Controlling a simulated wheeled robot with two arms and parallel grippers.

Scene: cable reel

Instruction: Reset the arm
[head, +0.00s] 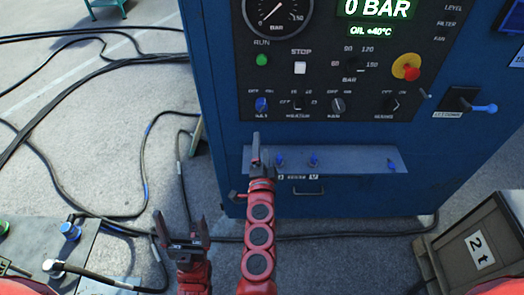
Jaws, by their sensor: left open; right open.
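My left gripper (179,222) is low and left of centre in the head view. Its dark fingers are spread and point up, with nothing between them. My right gripper (246,168) is at the end of a red arm reaching up the middle of the view. It is open, and nothing shows between its jaws. It appears in front of the left end of a grey ledge (355,158) on the blue cabinet (330,205). I cannot tell whether it touches the ledge.
The cabinet's control panel (325,75) has a gauge (278,12), knobs and a red emergency button (406,67). Black cables (55,150) lie on the floor at left. A grey bench (30,250) with fittings is at lower left. A box marked 2t (478,250) stands at lower right.

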